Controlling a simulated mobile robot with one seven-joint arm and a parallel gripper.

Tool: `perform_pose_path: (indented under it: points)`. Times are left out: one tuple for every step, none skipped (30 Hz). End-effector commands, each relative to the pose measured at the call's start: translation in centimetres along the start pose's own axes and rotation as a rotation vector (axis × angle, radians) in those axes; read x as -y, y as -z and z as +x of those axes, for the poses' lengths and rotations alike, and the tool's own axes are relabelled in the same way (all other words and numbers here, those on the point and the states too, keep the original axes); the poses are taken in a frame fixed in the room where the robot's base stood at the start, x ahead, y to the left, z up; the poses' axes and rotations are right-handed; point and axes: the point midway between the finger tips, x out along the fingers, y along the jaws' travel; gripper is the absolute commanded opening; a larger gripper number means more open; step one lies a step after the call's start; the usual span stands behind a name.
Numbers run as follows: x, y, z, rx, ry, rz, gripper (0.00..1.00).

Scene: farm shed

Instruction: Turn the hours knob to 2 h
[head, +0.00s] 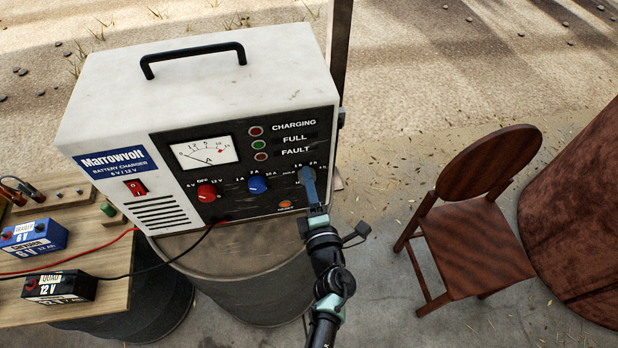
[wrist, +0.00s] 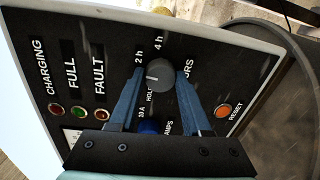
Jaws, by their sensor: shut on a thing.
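The hours knob (wrist: 160,76) is a round grey knob on the dark panel of the battery charger (head: 200,90). My gripper (wrist: 161,82) is shut on it, with one blue finger on each side of the knob in the wrist view. A short white mark on the knob points left in that view, towards the left finger. The 2 h label (wrist: 138,60) lies up and left of the knob, and 4 h lies above it. HOLD is below the mark. In the head view my gripper (head: 311,184) covers most of the knob.
A blue amps knob (head: 257,184) and a red voltage knob (head: 207,192) sit left of my gripper. An orange reset button (head: 285,205) is below. Batteries (head: 60,286) and cables lie on the wooden table at left. A wooden chair (head: 470,230) stands at right.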

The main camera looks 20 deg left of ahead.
Motion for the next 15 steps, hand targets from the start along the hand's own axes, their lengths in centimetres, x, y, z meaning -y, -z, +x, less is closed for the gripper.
perform_pose_path:
  points:
    - [-0.25, -0.13, -0.02, -0.001, 0.001, 0.040, 0.00]
    - [-0.20, -0.13, -0.03, -0.002, 0.001, 0.065, 0.00]
    - [-0.18, -0.14, -0.03, -0.003, 0.002, 0.094, 0.00]
    - [-0.17, -0.14, -0.03, -0.005, 0.002, 0.115, 0.00]
    - [-0.15, -0.14, -0.03, -0.006, 0.002, 0.136, 0.00]
    - [-0.12, -0.13, -0.03, -0.008, 0.002, 0.163, 0.00]
    - [-0.13, -0.13, -0.02, -0.009, 0.001, 0.181, 0.00]
    - [-0.13, -0.13, -0.02, -0.010, 0.001, 0.198, 0.00]
    - [-0.12, -0.13, -0.01, -0.012, 0.001, 0.217, 0.00]
    - [-0.09, -0.14, -0.01, -0.012, 0.002, 0.233, 0.00]
    - [-0.07, -0.14, -0.01, -0.013, 0.002, 0.246, 0.00]
    - [-0.07, -0.14, 0.00, -0.014, 0.002, 0.262, 0.00]
    - [-0.07, -0.15, 0.00, -0.014, 0.001, 0.274, 0.00]
    - [-0.06, -0.15, 0.00, -0.015, 0.001, 0.284, 0.00]
    - [-0.05, -0.14, 0.00, -0.016, 0.001, 0.294, 0.00]
